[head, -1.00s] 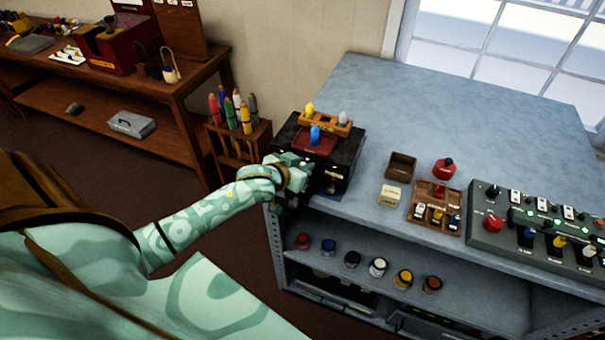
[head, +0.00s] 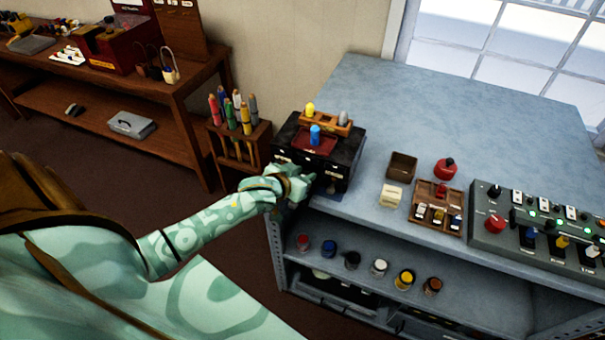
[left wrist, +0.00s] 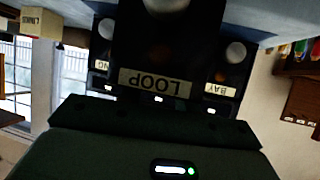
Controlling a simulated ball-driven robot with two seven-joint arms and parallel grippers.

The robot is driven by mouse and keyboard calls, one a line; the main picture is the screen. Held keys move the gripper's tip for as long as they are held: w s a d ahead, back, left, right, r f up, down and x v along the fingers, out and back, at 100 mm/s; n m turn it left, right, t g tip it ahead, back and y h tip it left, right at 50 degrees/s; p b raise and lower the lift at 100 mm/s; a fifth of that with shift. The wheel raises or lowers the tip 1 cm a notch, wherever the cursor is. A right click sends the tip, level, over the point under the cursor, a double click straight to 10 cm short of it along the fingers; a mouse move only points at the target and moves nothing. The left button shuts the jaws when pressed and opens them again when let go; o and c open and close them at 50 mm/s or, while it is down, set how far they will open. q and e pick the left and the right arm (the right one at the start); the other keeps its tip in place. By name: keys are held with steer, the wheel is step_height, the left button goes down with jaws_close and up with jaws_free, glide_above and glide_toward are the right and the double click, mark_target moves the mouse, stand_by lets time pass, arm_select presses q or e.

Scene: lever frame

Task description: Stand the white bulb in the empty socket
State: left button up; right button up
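A black cabinet (head: 345,158) with small drawers stands on the left corner of the grey bench. On its top a wooden rack (head: 328,121) holds a yellow bulb-like piece (head: 310,109) and a pale grey-white one (head: 344,117). A blue one (head: 314,134) stands in front, by a dark red pad (head: 328,146). I cannot make out an empty socket. My left gripper (head: 308,181) is at the cabinet's front, low. The left wrist view shows a drawer front labelled LOOP (left wrist: 158,82), upside down and larger than its neighbours. My fingertips are hidden there. My right gripper is not in view.
To the right on the bench are a brown open box (head: 402,166), a cream block (head: 391,195), a wooden tray (head: 437,207), a red round object (head: 445,169) and a switch panel (head: 540,226). Several jars line the shelf below. The bench's back is clear.

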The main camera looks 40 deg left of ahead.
arm_select(q)
steer(key=shift+o, duration=0.2)
steer(key=shift+f, duration=0.15)
steer(key=shift+s, duration=0.1)
steer(key=shift+r, duration=0.25)
steer(key=r+p+v, duration=0.1)
steer(key=p+v, duration=0.1)
steer(key=v, duration=1)
steer(key=s+f+m+g, duration=0.1)
steer(key=s+f+g, duration=0.35)
steer(key=f, duration=0.85)
steer(key=s+f+g, duration=0.1)
steer(key=s+f, duration=0.7)
steer(key=f, duration=0.6)
steer(key=s+d+f+m+g, duration=0.1)
steer(key=s+d+f+g, duration=0.1)
steer(key=s+f, duration=0.2)
steer(key=s+d+f+m+g, duration=0.1)
steer(key=s+d+f, duration=0.2)
steer(key=s, duration=0.7)
steer(key=s+d+f+m+g, duration=0.1)
steer(key=s+d+f+g, duration=0.1)
steer(key=s+f, duration=0.3)
steer(key=s+d, duration=0.1)
steer(key=s, duration=0.1)
steer(key=shift+s+f+g, duration=0.35)
steer(key=shift+s, duration=0.05)
